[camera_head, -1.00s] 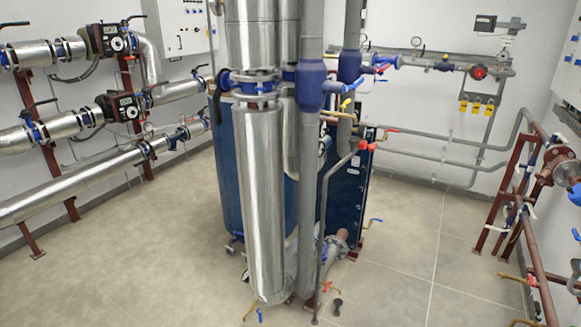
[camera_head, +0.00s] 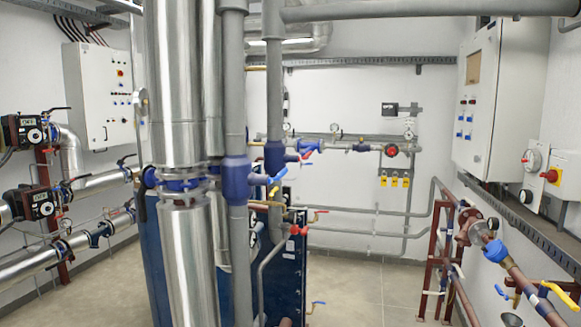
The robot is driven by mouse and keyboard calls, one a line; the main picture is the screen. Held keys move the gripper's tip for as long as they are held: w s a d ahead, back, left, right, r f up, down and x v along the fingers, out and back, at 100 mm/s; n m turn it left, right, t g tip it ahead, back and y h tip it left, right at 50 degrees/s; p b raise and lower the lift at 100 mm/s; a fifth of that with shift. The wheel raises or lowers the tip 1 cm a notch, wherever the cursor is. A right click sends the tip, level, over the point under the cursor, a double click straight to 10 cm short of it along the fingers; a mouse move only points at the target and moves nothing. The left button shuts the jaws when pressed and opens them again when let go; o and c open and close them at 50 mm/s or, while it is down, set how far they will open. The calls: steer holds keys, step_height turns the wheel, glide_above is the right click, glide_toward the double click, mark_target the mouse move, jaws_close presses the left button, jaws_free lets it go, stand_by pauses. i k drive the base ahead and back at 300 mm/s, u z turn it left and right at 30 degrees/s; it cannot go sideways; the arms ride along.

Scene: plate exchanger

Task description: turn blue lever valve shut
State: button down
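Several blue-handled levers show, and I cannot tell which one the task means. One blue lever (camera_head: 279,176) is on the pipework beside the blue pipe joint at the centre. A small blue lever (camera_head: 317,303) sits low, just right of the dark blue plate exchanger (camera_head: 291,262). Another blue lever (camera_head: 501,291) is at the lower right, near the brown pipes. The handles are small, so their exact positions are hard to read. My gripper is not in view.
Large silver pipes (camera_head: 185,250) and a grey pipe (camera_head: 235,110) stand in front of the exchanger. A brown pipe frame (camera_head: 433,262) stands at the right, below a wall cabinet (camera_head: 484,95). Open floor (camera_head: 355,285) lies between the exchanger and that frame.

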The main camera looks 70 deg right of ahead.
mark_target(281, 173)
steer(key=u, duration=0.9)
steer(key=k, duration=0.15)
steer(key=z, duration=2.7)
steer(key=i, duration=0.95)
steer(key=u, duration=0.85)
